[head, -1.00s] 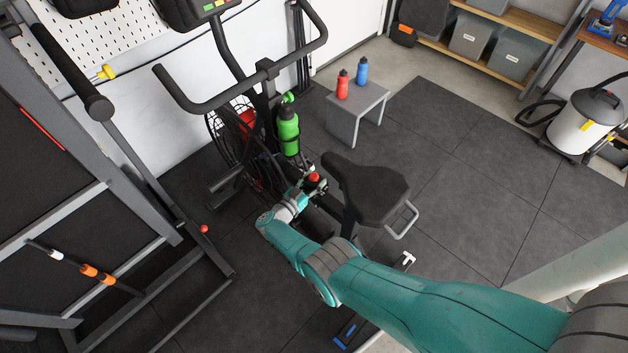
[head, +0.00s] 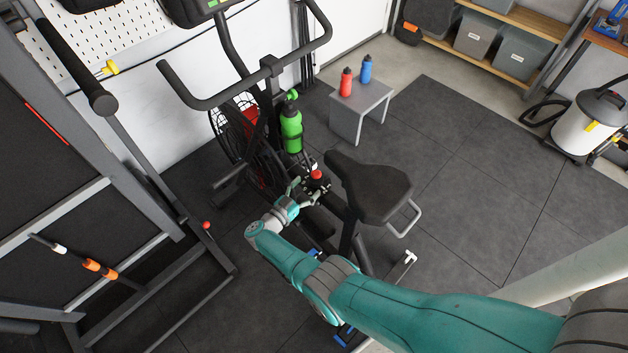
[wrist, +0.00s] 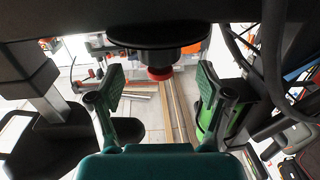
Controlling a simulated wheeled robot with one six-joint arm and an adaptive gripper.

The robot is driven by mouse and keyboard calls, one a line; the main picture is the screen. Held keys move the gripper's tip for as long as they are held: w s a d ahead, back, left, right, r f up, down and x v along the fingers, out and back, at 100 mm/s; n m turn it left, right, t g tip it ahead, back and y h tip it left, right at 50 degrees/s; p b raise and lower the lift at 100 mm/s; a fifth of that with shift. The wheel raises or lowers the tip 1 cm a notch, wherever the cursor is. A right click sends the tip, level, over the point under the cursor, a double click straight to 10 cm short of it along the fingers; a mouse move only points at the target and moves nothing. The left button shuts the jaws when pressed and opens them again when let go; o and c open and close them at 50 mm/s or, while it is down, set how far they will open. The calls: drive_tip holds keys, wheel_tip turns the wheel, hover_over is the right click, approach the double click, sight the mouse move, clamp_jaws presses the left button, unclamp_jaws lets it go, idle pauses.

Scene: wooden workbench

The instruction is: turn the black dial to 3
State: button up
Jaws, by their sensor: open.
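A black dial-like round part (wrist: 158,36) with a narrower neck and a red cap (wrist: 160,73) is at the top middle of the wrist view. No numbers can be read on it. In the head view the red cap (head: 316,174) shows on the bike frame, between the green bottle and the saddle; the black part there is too small to make out clearly. My gripper (wrist: 160,88) is open, its two green-padded fingers apart on either side of the red cap's line in the wrist view. In the head view my gripper (head: 304,188) is just left of and below the red cap.
The black saddle (head: 370,186) is close right of the red cap. The green bottle (head: 291,128) and handlebar (head: 225,95) are above. A rack frame (head: 140,150) stands left. A grey stool (head: 361,108) with two bottles is behind. Floor mat (head: 480,190) is clear at right.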

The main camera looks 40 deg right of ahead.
drive_tip(key=v, duration=0.6)
drive_tip(key=shift+a, duration=0.1)
